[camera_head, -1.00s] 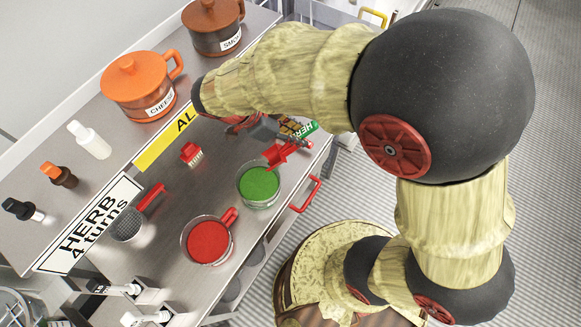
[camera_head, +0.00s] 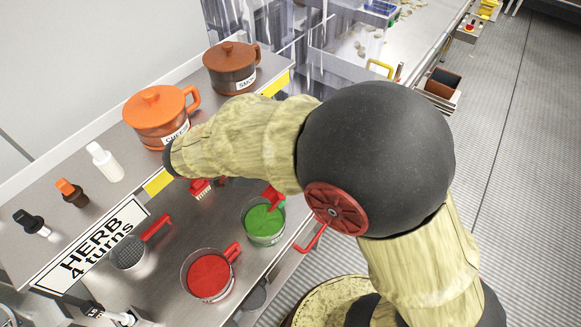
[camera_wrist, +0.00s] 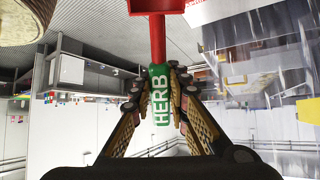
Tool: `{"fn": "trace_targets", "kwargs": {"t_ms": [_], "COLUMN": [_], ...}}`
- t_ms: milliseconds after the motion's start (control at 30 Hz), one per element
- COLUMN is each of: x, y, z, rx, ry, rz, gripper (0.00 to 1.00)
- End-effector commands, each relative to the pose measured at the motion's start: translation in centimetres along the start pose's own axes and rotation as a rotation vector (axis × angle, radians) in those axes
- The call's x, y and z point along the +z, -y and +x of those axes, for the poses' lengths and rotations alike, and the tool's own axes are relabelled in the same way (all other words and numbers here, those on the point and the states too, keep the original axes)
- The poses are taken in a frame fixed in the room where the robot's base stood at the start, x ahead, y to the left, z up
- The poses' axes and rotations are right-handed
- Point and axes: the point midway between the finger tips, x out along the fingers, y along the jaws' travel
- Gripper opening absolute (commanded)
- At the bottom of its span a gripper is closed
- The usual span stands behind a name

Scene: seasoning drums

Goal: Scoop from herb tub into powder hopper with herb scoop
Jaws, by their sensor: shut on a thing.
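The herb scoop, with a green handle marked HERB (camera_wrist: 158,95) and a red shaft and bowl (camera_wrist: 157,8), is in my gripper (camera_wrist: 160,80). The two fingers are shut on the handle. The bowl is cut off at the top edge, so its contents do not show. In the head view my arm hides the scoop and nearly all of the gripper. The herb tub (camera_head: 264,222), a clear round tub of green herb with a red handle, stands on the steel bench. I cannot make out the powder hopper for sure; clear panels (camera_head: 258,30) stand behind the bench.
A tub of red powder (camera_head: 207,275), a red-handled strainer (camera_head: 130,252) and a red brush (camera_head: 200,188) are on the bench. An orange pot (camera_head: 160,112), a brown pot (camera_head: 230,68) and several bottles (camera_head: 103,160) line the back shelf. A HERB sign (camera_head: 90,245) stands in front.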

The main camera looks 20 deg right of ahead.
Motion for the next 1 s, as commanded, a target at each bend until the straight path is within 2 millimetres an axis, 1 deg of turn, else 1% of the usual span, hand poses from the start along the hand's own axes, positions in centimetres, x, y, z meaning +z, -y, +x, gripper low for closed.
{"fn": "trace_targets", "kwargs": {"t_ms": [33, 100, 500, 767, 833, 1000], "x": [0.8, 1.6, 5.9, 8.4, 8.2, 8.8], "y": [0.0, 0.0, 0.0, 0.0, 0.0, 0.0], "z": [0.1, 0.2, 0.5, 0.7, 1.0, 2.5], "rx": [-0.002, -0.001, -0.002, -0.003, 0.000, 0.001], "ry": [-0.021, -0.049, -0.211, -0.306, -0.266, -0.140], "rz": [-0.004, -0.004, -0.003, -0.002, 0.003, 0.003], "gripper": [0.00, 0.00, 0.00, 0.00, 0.00, 0.00]}}
